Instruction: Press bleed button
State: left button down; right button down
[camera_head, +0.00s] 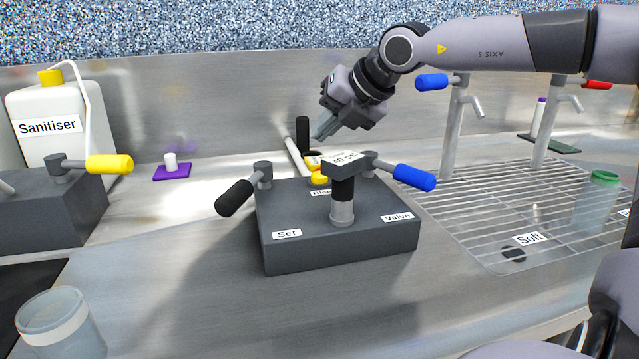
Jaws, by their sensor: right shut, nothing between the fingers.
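The bleed button is a round yellow button (319,179) on the top of a dark grey block (345,252). A label, partly hidden and seemingly reading Bleed, lies just in front of it. My right gripper (321,136) is shut and empty. Its fingertips point down and left, and appear above and behind the button, apart from it. A gauge (345,163) on a black and grey post stands just right of the button and hides part of the block. My left gripper is not in view.
A black-handled lever (236,198) marked Set and a blue-handled lever (414,178) marked Valve flank the button. A Sanitiser jug (48,150) stands at the left. A grated sink (470,205) with taps is at the right. The front steel counter is mostly clear.

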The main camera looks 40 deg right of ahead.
aim_at(317, 172)
notch_tip(317, 172, down, 4)
jog(key=b, duration=0.2)
jog(key=shift+b, duration=0.3)
jog(key=shift+f+b, duration=0.2)
jog(key=shift+b, duration=0.1)
dwell(1.4)
jog(key=shift+f+b, duration=0.5)
jog(key=shift+b, duration=0.15)
jog(key=shift+r, duration=0.1)
jog(key=shift+f+b, duration=0.6)
dwell(0.4)
jog(key=shift+s+f, duration=0.1)
jog(key=shift+f, duration=0.2)
